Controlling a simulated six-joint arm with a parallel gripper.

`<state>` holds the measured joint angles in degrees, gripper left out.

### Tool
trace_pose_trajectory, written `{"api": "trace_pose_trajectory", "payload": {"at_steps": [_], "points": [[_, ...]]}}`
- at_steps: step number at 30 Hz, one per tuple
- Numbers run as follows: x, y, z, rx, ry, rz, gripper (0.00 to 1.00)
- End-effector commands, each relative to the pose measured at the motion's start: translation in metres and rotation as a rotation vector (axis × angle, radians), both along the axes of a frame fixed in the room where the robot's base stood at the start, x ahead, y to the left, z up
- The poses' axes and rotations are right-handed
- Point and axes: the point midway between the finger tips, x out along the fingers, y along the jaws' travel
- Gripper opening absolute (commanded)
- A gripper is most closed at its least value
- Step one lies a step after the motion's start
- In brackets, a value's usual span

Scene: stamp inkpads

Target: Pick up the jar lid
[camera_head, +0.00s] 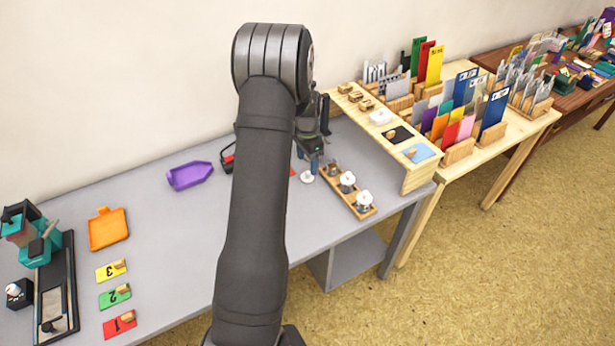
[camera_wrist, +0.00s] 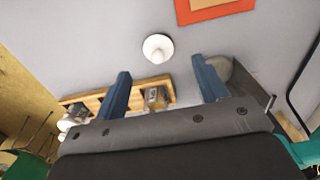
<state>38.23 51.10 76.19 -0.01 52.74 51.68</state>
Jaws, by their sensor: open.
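The jar lid (camera_head: 306,178) is a small white disc lying on the grey table, left of a wooden rack (camera_head: 359,212) of jars. In the wrist view the lid (camera_wrist: 157,48) shows a round knob and lies just beyond the gap between my fingertips. My gripper (camera_head: 308,160) hangs close above the lid, open and empty. In the wrist view its two blue fingers (camera_wrist: 161,68) stand apart, and the lid is not between them. The gap in height is hard to judge.
Two jars with white tops (camera_head: 347,181) stand in the rack, close right of my gripper. A red card (camera_wrist: 215,8) lies near the lid. My arm hides the table's middle.

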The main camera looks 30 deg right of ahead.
Motion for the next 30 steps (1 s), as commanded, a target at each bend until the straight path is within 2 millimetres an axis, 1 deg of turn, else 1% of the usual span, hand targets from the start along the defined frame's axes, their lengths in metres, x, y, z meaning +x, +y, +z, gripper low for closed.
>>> {"api": "trace_pose_trajectory", "payload": {"at_steps": [5,13,15,20,21,23,27,28,30], "points": [[-0.001,0.000,-0.011,0.001,0.001,0.000,0.66],[-0.003,0.000,-0.050,0.000,0.001,0.000,0.66],[-0.002,0.000,-0.053,-0.001,0.000,0.000,0.66],[-0.002,0.000,-0.053,-0.002,-0.001,0.000,0.66],[-0.002,0.000,-0.053,-0.002,-0.001,0.000,0.62],[-0.002,0.000,-0.053,-0.002,-0.001,0.000,0.51],[-0.002,0.000,-0.053,-0.002,-0.001,0.000,0.23],[-0.002,0.000,-0.053,-0.002,-0.001,0.000,0.19],[-0.002,0.000,-0.053,-0.002,-0.001,0.000,0.18]]}}
